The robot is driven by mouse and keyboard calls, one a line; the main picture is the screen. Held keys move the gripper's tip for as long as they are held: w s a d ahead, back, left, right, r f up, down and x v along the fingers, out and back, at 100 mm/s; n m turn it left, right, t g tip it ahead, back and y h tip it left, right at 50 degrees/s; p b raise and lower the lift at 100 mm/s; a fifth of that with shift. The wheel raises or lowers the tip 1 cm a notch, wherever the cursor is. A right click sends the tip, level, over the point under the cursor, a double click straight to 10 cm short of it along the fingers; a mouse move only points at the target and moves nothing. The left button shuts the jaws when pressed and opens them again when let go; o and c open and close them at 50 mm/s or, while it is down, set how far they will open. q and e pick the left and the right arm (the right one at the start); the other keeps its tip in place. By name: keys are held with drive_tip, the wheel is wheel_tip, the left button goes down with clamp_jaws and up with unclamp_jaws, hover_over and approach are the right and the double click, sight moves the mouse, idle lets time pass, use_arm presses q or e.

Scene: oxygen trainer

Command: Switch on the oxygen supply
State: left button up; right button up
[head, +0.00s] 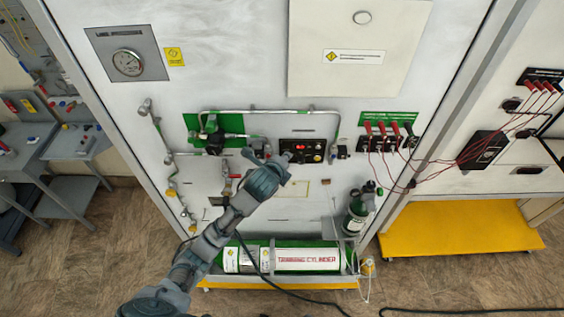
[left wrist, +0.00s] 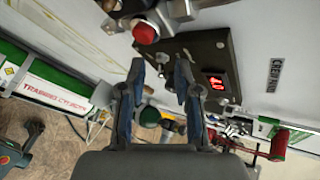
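A black control box (head: 302,151) with a lit red display and small knobs is mounted on the white panel. It also shows in the left wrist view (left wrist: 205,55), with the red digits on its right side. My left gripper (head: 267,154) is just left of the box in the head view. In the left wrist view my left gripper (left wrist: 160,64) has its two fingers apart, with nothing held between them; the box lies beyond the fingertips. Contact cannot be told. A green cylinder (head: 305,258) lies low on a rack. My right gripper is not in view.
A red knob (left wrist: 145,32) on a metal fitting sits beside the box. Pipes and a green-backed valve (head: 213,136) are left of my gripper. Red-handled levers (head: 381,128) are to the right. A small upright cylinder (head: 357,212) stands below them. A black cable crosses the floor.

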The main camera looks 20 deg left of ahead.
use_arm(q)
drive_tip(key=v, duration=1.1)
drive_tip(key=shift+s+r, duration=0.25)
drive_tip(key=shift+s, duration=0.05)
